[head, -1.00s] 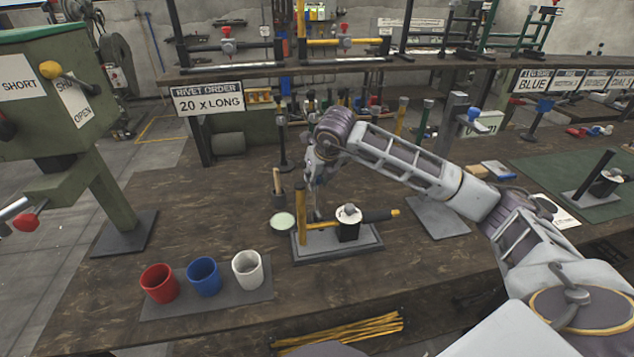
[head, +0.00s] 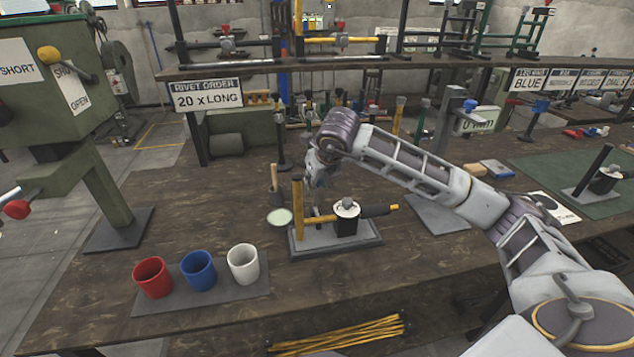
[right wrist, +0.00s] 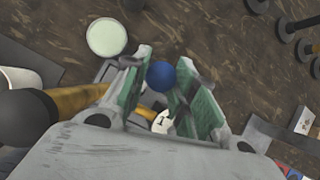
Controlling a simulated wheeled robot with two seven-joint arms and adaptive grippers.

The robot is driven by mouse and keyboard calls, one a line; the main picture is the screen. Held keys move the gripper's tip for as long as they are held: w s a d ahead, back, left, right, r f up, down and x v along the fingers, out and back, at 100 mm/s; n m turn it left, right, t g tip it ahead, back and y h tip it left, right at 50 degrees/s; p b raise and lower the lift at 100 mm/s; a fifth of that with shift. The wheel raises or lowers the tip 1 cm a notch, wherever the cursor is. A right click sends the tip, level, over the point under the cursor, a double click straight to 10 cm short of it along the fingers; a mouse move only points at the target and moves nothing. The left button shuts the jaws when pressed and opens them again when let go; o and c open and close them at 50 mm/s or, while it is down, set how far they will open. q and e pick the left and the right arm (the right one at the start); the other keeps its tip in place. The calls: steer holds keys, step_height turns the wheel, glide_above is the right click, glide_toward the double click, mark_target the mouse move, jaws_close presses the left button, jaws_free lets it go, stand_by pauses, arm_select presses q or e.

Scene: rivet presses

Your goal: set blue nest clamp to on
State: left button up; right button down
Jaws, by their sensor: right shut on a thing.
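A small press fixture (head: 303,248) stands on the bench on a grey base, with a yellow post (head: 298,208), a yellow bar with a black handle (head: 377,211) and a black block under a round white dial (head: 347,208). My right gripper (head: 316,183) reaches down just behind the yellow post. In the right wrist view, my gripper's green-padded fingers (right wrist: 165,62) are shut on a round blue knob (right wrist: 161,76), taken to be the blue nest clamp's. The knob's lower part is hidden, and the head view does not show it. My left gripper is out of view.
Red (head: 152,278), blue (head: 199,271) and white (head: 243,264) cups stand on a grey mat at front left. A pale green round dish (head: 279,217) lies close left of the fixture. A green press (head: 60,110) stands at far left.

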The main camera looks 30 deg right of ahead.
steer(key=shift+s+a+f, duration=0.2)
steer(key=shift+s+f, duration=0.2)
steer(key=shift+f, duration=0.2)
steer(key=c, duration=1.5)
jaws_free()
steer(key=o, duration=0.4)
steer(key=shift+s+r, duration=0.2)
steer(key=shift+r, duration=0.05)
steer(key=shift+w, duration=0.1)
steer(key=shift+w+d+r, duration=0.1)
steer(key=shift+r, duration=0.05)
steer(key=shift+v, duration=6)
